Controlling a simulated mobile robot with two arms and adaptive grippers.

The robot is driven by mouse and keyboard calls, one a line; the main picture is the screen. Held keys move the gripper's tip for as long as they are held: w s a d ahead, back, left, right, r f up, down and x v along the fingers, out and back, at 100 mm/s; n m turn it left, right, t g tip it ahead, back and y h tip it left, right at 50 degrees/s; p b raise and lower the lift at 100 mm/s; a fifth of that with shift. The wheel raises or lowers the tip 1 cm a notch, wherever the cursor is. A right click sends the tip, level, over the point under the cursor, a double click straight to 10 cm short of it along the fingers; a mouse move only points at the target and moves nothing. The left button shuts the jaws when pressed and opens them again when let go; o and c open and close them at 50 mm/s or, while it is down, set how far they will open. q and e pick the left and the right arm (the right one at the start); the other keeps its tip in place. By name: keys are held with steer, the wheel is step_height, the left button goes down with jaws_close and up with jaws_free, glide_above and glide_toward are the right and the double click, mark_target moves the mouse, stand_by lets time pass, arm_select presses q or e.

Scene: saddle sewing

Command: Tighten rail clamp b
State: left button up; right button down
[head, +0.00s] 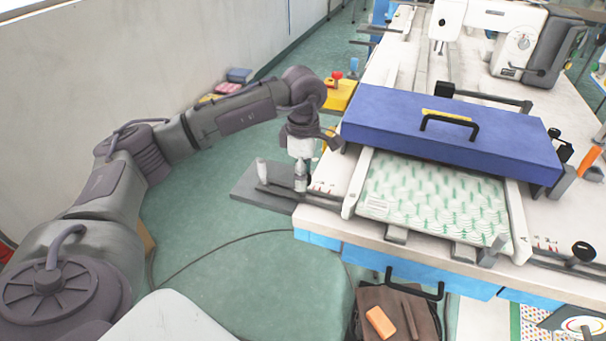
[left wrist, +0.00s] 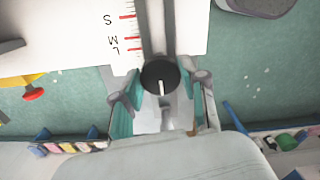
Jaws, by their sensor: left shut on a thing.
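My left gripper (head: 301,180) reaches down at the table's left front edge, at the outer end of a rail. In the left wrist view its fingers (left wrist: 162,95) are shut on a round black clamp knob (left wrist: 158,76) with a white pointer line. The pointer points down in that view. The knob sits on a grey rail (left wrist: 157,25) beside red marks lettered S, M and L. In the head view the gripper hides this knob. Another black clamp knob (head: 584,252) sits on the right rail. I cannot tell which clamp is b. My right gripper is not in view.
A white frame with green-patterned fabric (head: 435,197) lies between the rails. A blue cover with a black handle (head: 450,130) lies behind it, and a sewing machine (head: 500,35) stands farther back. A brown bin (head: 372,300) is below the table front. Green floor is open at left.

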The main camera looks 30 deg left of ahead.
arm_select(q)
steer(key=shift+r, duration=0.1)
steer(key=o, duration=1.1)
steer(key=shift+o, duration=0.2)
step_height(320, 180, up, 12)
